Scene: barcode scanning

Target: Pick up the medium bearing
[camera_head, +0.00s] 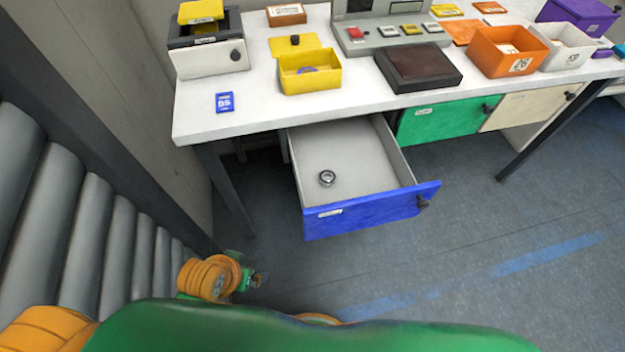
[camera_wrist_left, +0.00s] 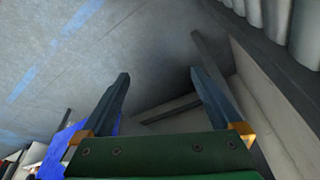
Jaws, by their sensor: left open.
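A small dark metal ring bearing (camera_head: 327,178) lies alone on the grey floor of the open blue-fronted drawer (camera_head: 365,212). I cannot tell its size class by sight. My left gripper (camera_head: 258,280) is low at the left, in front of and below the drawer, apart from the bearing. In the left wrist view the gripper (camera_wrist_left: 160,80) has its two fingers spread wide with nothing between them. The blue drawer front (camera_wrist_left: 60,148) shows at the lower left there; the bearing does not show in that view. My right gripper is not in view.
The white table (camera_head: 205,122) carries a yellow box (camera_head: 310,80), a dark tray (camera_head: 418,67), an orange bin (camera_head: 505,55) and a blue card (camera_head: 224,102). A green drawer (camera_head: 440,118) beside the open one is shut. Grey rollers (camera_head: 60,200) line the left; floor in front is clear.

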